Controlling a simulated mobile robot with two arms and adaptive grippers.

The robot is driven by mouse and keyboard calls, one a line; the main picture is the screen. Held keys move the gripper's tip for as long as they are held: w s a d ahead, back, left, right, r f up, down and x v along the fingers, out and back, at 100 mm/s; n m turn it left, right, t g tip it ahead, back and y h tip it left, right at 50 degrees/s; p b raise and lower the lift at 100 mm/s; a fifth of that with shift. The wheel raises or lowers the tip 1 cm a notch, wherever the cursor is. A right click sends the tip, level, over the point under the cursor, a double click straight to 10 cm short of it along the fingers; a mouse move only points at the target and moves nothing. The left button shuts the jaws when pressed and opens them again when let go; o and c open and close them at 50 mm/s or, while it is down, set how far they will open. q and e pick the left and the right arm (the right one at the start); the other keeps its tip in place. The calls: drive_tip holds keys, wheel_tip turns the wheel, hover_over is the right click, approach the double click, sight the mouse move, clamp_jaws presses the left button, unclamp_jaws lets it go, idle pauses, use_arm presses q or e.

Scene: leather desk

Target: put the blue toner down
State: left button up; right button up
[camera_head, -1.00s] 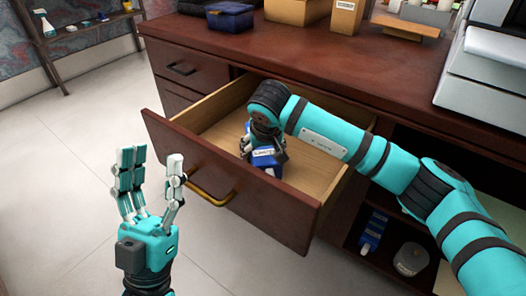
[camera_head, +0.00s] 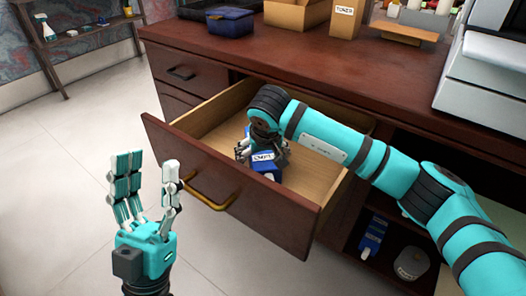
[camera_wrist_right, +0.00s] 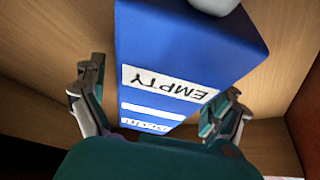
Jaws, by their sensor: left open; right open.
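The blue toner (camera_head: 264,161) is inside the open drawer (camera_head: 318,183), under my right gripper (camera_head: 263,153). In the right wrist view the blue toner (camera_wrist_right: 185,50) has a white label reading EMPTY. My right gripper (camera_wrist_right: 160,108) is open, with its fingers on both sides of the toner and a visible gap at the left side. The toner's underside is hidden, but it appears to stand on the drawer floor. My left gripper (camera_head: 150,185) is open and empty, in front of the drawer at the left.
The wooden desk (camera_head: 290,60) carries a dark blue case (camera_head: 230,22), cardboard boxes (camera_head: 346,18) and a grey machine (camera_head: 490,70). Another blue carton (camera_head: 372,237) and a round container (camera_head: 411,262) sit on the lower shelf. The drawer's right part is bare.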

sight(264, 153)
drive_tip(key=p+v, duration=0.2)
drive_tip(key=v, duration=0.4)
drive_tip(key=shift+w, duration=0.15)
drive_tip(key=p+v, duration=0.1)
drive_tip(key=v, duration=0.4)
drive_tip(key=shift+r, duration=0.2)
use_arm(q)
drive_tip(key=w+f+g+y, duration=0.3)
drive_tip(key=w+f+g, duration=0.5)
drive_tip(key=f, duration=0.2)
drive_tip(key=shift+w+d, duration=0.15)
drive_tip(key=shift+d, duration=0.2)
use_arm(e)
drive_tip(key=shift+s+r, duration=0.35)
drive_tip(key=shift+r, duration=0.05)
use_arm(q)
drive_tip(key=shift+r, duration=0.1)
drive_tip(key=shift+c, duration=0.3)
